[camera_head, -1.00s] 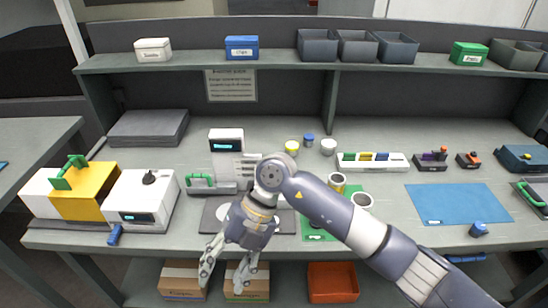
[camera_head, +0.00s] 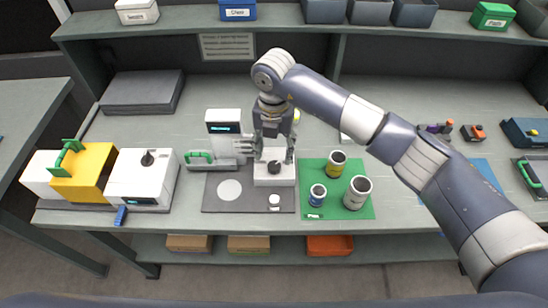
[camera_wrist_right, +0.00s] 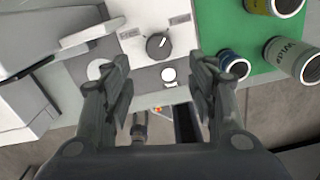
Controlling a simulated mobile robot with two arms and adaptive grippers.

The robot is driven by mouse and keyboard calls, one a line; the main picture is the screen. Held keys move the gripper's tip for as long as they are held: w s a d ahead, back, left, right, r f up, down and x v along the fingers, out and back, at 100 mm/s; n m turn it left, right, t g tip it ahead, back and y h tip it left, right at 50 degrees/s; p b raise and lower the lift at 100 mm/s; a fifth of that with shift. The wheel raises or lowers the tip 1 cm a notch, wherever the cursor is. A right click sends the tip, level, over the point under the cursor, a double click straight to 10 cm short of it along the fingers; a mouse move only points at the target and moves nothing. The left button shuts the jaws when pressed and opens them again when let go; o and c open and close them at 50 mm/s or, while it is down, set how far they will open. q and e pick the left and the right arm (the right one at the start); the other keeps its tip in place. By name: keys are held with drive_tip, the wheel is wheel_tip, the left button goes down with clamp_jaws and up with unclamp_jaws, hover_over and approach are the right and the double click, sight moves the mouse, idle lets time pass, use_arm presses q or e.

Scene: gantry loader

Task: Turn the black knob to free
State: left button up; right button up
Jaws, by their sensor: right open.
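A black knob (camera_head: 274,167) sits on a small white box (camera_head: 265,180) on the dark grey mat. In the right wrist view the gripper (camera_wrist_right: 158,62) shows no contact with the knob. My left gripper is not in view.
Another white box with a black knob (camera_head: 148,159) stands further left. A green mat (camera_head: 312,170) with several cans lies to the right.

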sight(274, 166)
drive_tip(key=f, duration=0.2)
drive_tip(key=f+p, duration=0.1)
drive_tip(key=f, duration=0.1)
drive_tip(key=w+f, duration=0.1)
drive_tip(key=f, duration=0.1)
drive_tip(key=shift+f+p, duration=0.15)
drive_tip(key=shift+p, duration=0.2)
drive_tip(key=shift+s+f, duration=0.25)
drive_tip(key=shift+f, duration=0.3)
drive_tip(key=shift+w, duration=0.1)
drive_tip(key=c, duration=1.1)
